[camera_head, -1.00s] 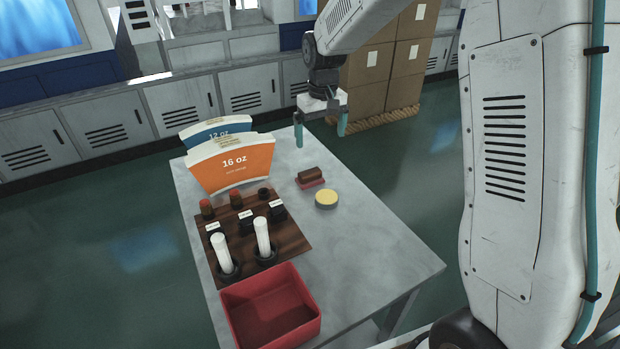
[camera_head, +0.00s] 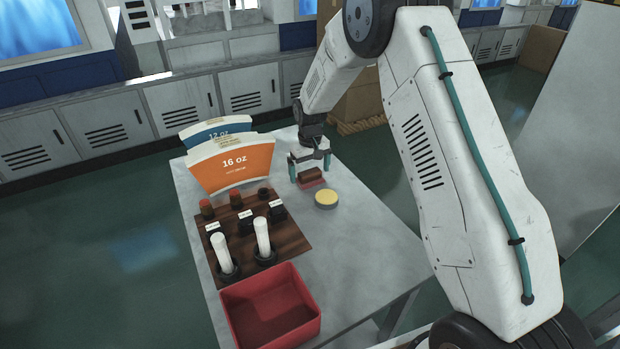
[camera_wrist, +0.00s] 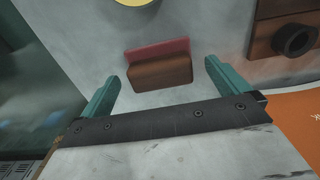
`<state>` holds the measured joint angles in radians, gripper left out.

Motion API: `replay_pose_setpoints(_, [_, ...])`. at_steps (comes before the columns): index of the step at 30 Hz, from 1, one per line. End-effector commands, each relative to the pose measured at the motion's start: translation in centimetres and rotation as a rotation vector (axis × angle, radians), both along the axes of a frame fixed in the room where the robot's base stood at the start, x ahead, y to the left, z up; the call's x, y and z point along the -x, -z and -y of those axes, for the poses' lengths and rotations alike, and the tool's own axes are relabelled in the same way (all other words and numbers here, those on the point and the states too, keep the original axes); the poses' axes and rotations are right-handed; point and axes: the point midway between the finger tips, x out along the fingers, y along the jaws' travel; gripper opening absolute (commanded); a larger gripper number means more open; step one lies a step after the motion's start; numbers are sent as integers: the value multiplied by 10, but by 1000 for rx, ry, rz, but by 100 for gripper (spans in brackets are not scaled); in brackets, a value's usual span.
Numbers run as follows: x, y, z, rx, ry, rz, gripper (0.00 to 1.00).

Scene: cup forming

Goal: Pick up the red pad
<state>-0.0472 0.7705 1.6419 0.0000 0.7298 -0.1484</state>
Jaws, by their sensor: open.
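The red pad (camera_head: 315,183) lies on the grey table with a brown wooden block (camera_head: 310,174) on top of it. In the wrist view the pad's red edge (camera_wrist: 158,47) shows beyond the brown block (camera_wrist: 160,73), which hides the rest of it. My gripper (camera_head: 310,175) is open, its teal fingers to either side of the block and pad. In the wrist view the gripper (camera_wrist: 162,82) holds nothing, and its fingertips stand apart from the block. I cannot tell the exact height of the fingertips above the table.
A yellow-topped round tin (camera_head: 327,198) stands just in front of the pad. A dark wooden board (camera_head: 290,243) with bottles and white rolls lies left of it. A red bin (camera_head: 270,308) sits at the front. Orange and blue cup blanks (camera_head: 232,168) stand behind.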

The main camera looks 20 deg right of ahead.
Motion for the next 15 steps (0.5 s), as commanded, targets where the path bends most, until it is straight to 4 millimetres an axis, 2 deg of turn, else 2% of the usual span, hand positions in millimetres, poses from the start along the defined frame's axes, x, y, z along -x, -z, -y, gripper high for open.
replay_pose_setpoints(3, [0,14,0,0,-1,0,100])
replay_pose_setpoints(9, [0,15,-1,0,-1,1,100])
replay_pose_setpoints(10, [0,15,-1,0,-1,1,97])
replay_pose_setpoints(12, [0,15,-1,0,-1,1,78])
replay_pose_setpoints(15, [0,15,-1,0,-1,1,54])
